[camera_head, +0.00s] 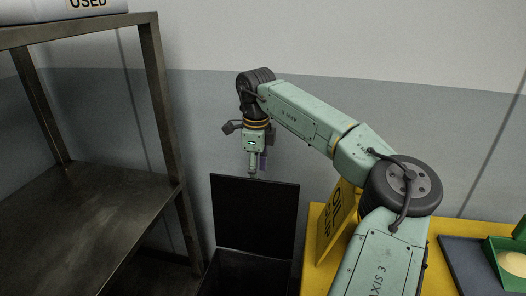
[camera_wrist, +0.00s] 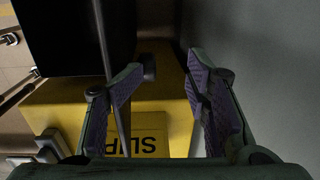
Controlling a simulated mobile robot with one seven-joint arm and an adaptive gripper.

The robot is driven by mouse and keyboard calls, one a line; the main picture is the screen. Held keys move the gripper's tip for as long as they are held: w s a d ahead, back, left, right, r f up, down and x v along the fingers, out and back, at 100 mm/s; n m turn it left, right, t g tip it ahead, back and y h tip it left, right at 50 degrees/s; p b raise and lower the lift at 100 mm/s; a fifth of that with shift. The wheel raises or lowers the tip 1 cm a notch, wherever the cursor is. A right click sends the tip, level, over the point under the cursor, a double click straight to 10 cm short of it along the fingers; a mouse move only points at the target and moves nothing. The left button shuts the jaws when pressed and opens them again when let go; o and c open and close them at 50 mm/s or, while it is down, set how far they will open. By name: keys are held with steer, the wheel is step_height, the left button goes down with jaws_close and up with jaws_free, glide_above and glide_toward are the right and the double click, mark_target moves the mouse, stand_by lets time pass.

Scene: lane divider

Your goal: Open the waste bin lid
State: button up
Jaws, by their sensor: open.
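The waste bin (camera_head: 245,275) is a dark box low in the middle of the head view. Its black lid (camera_head: 255,215) stands upright at the back, so the bin's top is open. My gripper (camera_head: 253,172) points down just above the lid's top edge. In the wrist view my gripper (camera_wrist: 172,68) is open, its two purple-padded fingers apart with nothing gripped. A black surface, probably the lid (camera_wrist: 70,35), fills the upper left there. Whether a finger touches the lid, I cannot tell.
A dark metal shelf (camera_head: 95,200) stands left of the bin. A yellow sign (camera_head: 340,220) and a yellow table (camera_head: 315,240) are on the right; the sign's lettering shows in the wrist view (camera_wrist: 150,130). The grey wall (camera_head: 215,125) is close behind.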

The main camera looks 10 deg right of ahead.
steer(key=w+d+f+p, duration=0.1)
steer(key=w+d+p, duration=0.1)
steer(key=w, duration=0.6)
steer(key=shift+w+d+p, duration=0.25)
steer(key=shift+d+p, duration=0.1)
steer(key=shift+p, duration=0.55)
step_height(320, 180, up, 12)
steer(key=shift+s, duration=0.35)
stand_by(0.3)
